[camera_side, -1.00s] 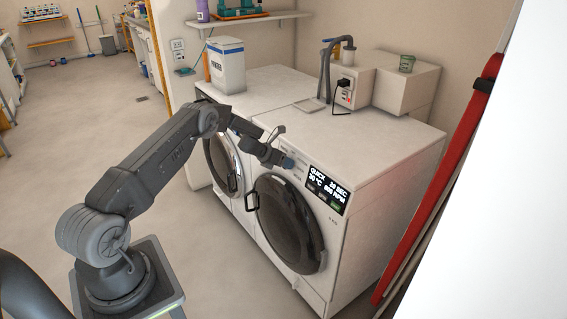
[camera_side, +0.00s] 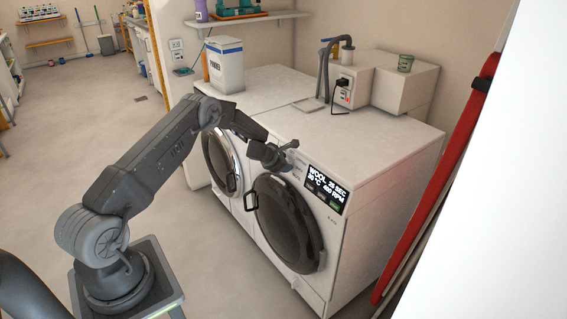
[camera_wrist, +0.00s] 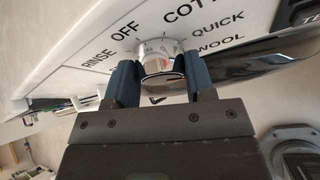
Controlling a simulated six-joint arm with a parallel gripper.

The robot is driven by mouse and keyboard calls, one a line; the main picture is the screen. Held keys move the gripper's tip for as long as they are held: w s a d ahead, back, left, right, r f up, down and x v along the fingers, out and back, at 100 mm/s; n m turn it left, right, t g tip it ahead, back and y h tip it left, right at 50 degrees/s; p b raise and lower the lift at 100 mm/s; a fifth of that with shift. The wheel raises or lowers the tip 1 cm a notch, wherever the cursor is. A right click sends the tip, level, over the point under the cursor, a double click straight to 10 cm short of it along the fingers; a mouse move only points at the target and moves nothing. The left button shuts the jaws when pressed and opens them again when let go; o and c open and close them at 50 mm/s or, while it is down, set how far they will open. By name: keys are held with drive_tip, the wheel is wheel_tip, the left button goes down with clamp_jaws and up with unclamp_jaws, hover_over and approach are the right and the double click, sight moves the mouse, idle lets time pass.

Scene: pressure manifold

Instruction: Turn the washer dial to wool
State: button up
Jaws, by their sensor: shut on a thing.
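The washer dial (camera_wrist: 158,55) is a round silver knob on the white panel in the wrist view. My gripper (camera_wrist: 160,78) is shut on it, with one dark blue finger on each side. Printed labels around the dial include RINSE, OFF, QUICK and WOOL (camera_wrist: 222,46); one starting with COTT is cut off. The dial's pointer mark cannot be made out. In the side view my gripper (camera_side: 284,163) is at the front panel of the right washer (camera_side: 345,230), hiding the dial. The washer's display (camera_side: 325,190) reads WOOL, with a 400 RPM line below.
The right washer's round dark door (camera_side: 288,225) lies below my gripper and is closed. A second white machine (camera_side: 262,85) stands to its left, with a powder box (camera_side: 225,65) on top. A red ironing board (camera_side: 440,180) leans at the right.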

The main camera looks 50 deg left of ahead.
drive_tip(key=shift+d+f+m, duration=0.1)
drive_tip(key=shift+m, duration=0.2)
idle(0.4)
drive_tip(key=o, duration=0.6)
drive_tip(key=shift+o, duration=0.2)
drive_tip(key=v, duration=1.4)
drive_tip(key=shift+d, duration=0.1)
